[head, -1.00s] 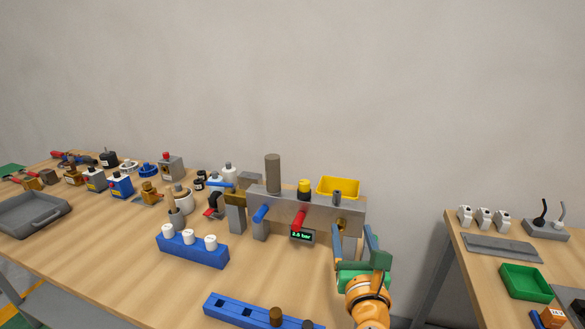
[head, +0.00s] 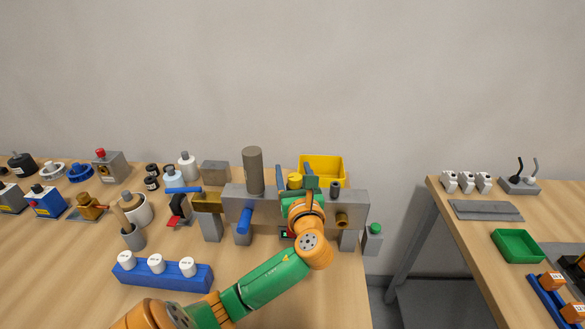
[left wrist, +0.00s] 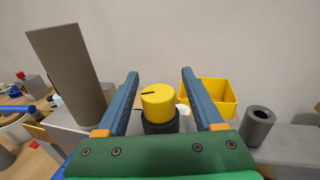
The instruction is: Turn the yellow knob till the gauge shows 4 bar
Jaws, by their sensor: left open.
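The yellow knob (left wrist: 158,101) sits on a black base on top of the grey manifold block. It has a dark pointer line on its top. In the head view the knob (head: 295,181) is partly hidden behind my left gripper (head: 308,180). In the left wrist view the two blue fingers of my left gripper (left wrist: 160,88) stand open, one on each side of the knob, with gaps to it. The gauge display (head: 284,234) is almost fully covered by my left arm, so its reading cannot be read. My right gripper is not in view.
A tall grey-brown cylinder (head: 253,171) stands on the manifold left of the knob. A yellow bin (head: 335,171) is behind it. A short grey cylinder (left wrist: 257,125) stands to the right. A blue handle (head: 245,219) sticks out in front.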

